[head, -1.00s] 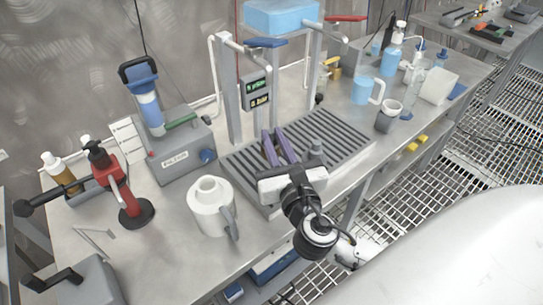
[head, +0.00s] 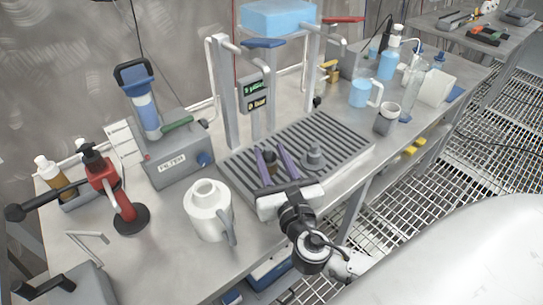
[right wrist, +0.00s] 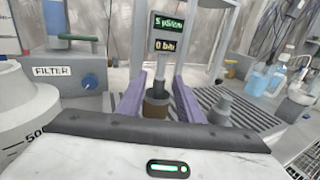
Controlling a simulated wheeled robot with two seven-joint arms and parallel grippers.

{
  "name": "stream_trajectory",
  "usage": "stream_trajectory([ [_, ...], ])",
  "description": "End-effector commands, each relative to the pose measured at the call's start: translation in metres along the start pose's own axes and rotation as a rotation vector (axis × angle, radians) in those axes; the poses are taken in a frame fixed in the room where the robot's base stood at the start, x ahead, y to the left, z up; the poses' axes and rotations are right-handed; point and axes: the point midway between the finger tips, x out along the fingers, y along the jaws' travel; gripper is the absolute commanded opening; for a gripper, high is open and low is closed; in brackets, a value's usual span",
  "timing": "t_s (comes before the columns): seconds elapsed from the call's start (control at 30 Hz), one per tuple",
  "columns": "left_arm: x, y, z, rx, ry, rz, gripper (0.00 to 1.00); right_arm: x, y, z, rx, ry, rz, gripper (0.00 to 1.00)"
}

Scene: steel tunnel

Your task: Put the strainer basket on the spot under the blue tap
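A small brown cylinder (head: 271,158), which I take to be the strainer basket, stands upright on the left part of the slatted drain grate (head: 340,135). It also shows in the right wrist view (right wrist: 156,107). The blue tap (head: 264,43) is above and behind it. My right gripper (head: 269,150) is open, its two purple fingers apart on either side of the cylinder. In the right wrist view the fingers (right wrist: 160,100) flank it, and its lower part is partly hidden by the gripper body. My left gripper is not in view.
A grey knobbed piece (head: 313,157) stands on the grate right of the fingers. A white jug (head: 208,210) stands close to the left. The filter unit (head: 178,160) is behind it. A red-handled tap (head: 343,20) hangs to the right. A grey cup (head: 387,118) stands beyond the grate.

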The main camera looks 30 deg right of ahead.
Motion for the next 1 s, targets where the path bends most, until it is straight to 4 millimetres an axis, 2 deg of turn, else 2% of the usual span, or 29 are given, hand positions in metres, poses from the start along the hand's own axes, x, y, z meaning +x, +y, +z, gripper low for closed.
stream_trajectory([
  [0.17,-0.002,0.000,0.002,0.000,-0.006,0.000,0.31,0.000,0.000,0.002,0.000,-0.001,0.000,0.33],
  [0.27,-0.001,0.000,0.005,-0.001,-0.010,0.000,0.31,-0.007,0.000,0.001,-0.001,0.002,0.001,0.33],
  [0.7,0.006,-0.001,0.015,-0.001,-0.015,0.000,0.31,-0.095,0.000,0.000,0.001,0.004,0.000,0.33],
  [0.83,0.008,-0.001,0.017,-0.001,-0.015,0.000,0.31,-0.111,0.000,0.000,0.001,0.003,0.001,0.33],
  [1.0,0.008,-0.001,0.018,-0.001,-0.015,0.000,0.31,-0.120,0.000,0.002,0.001,-0.001,0.000,0.33],
])
